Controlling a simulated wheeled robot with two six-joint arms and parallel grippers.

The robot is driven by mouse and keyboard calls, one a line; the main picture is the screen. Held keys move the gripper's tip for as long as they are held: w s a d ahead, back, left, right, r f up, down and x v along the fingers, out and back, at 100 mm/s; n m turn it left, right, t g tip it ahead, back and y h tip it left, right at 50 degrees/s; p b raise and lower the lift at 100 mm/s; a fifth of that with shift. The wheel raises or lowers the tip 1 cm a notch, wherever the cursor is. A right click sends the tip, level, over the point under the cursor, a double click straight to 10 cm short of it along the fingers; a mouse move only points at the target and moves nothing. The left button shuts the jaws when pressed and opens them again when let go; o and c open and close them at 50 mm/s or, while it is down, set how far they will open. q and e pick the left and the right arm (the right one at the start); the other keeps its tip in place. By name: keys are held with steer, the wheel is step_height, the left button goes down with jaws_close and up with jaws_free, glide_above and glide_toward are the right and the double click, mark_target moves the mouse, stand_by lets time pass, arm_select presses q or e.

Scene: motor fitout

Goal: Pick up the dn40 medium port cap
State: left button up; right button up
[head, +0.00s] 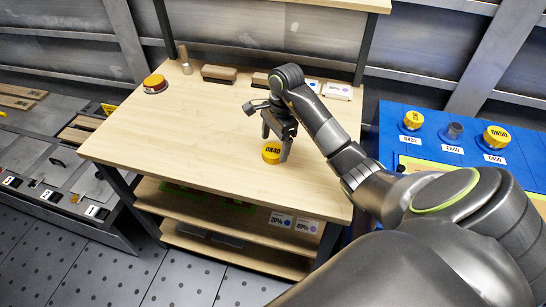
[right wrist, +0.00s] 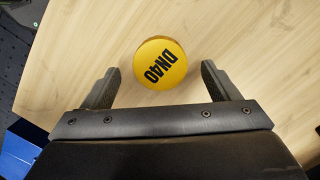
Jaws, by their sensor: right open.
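The yellow DN40 port cap (head: 271,153) lies on the wooden bench top in the head view, with its black lettering facing up. In the right wrist view the DN40 cap (right wrist: 160,63) sits ahead of the gripper, centred between the lines of the two fingers. My right gripper (head: 276,142) is open and empty, reaching down at the cap. In the right wrist view its fingers (right wrist: 158,85) stand apart on either side, with visible gaps to the cap. My left gripper is not in view.
The bench top (head: 190,130) is mostly clear around the cap. A yellow-and-red round object (head: 154,83), a cylinder (head: 185,60) and a brown block (head: 219,73) stand at the back. A blue panel at right carries a DN32 cap (head: 413,120) and a DN50 cap (head: 496,137).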

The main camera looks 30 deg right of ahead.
step_height(320, 180, down, 2)
steer(key=shift+a+f+p, duration=0.1)
steer(key=shift+a+p, duration=0.05)
steer(key=shift+p, duration=0.2)
steer(key=c, duration=1)
steer(key=shift+c, duration=0.2)
